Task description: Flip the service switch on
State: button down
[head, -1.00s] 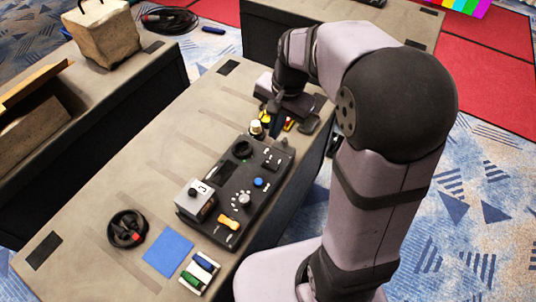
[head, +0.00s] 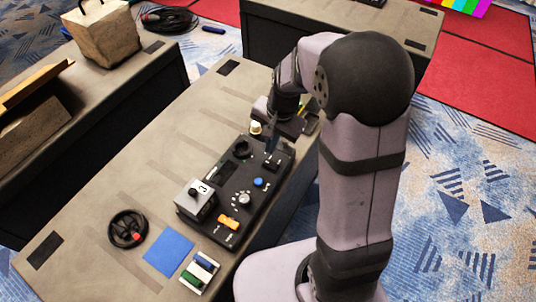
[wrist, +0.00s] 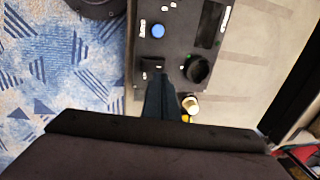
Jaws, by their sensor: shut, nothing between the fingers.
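A black control panel (head: 213,226) lies on the table, and part of it shows in the wrist view (wrist: 176,45). A small black switch (wrist: 153,64) sits at its far end, by a round black knob (wrist: 197,69). An orange switch (head: 228,219) is at the near end. The labels are too small to read, so I cannot tell which is the service switch. My gripper (head: 270,152) is shut and empty, pointing down over the far end. In the wrist view its fingertips (wrist: 159,77) are right beside the black switch; whether they touch is unclear.
The panel also has a blue button (head: 258,183), a grey dial (head: 244,200) and a grey box (head: 196,200). A white-topped knob (head: 255,128) stands just beyond it. A black handwheel (head: 128,229) and a blue square (head: 168,253) lie to the left.

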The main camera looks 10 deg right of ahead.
aim_at(271, 164)
jog(key=f, duration=0.6)
jog(key=shift+w+a+f, duration=0.2)
jog(key=shift+w+a, duration=0.15)
jog(key=shift+a, duration=0.05)
jog(key=shift+a+r+p, duration=0.1)
jog(key=shift+r+p, duration=0.05)
jog(key=shift+p, duration=1.05)
jog(key=shift+w+f, duration=0.15)
jog(key=shift+f, duration=0.2)
jog(key=shift+s, duration=0.2)
jog(key=shift+s+d+r, duration=0.2)
jog(key=shift+s+d, duration=0.2)
jog(key=shift+d, duration=0.2)
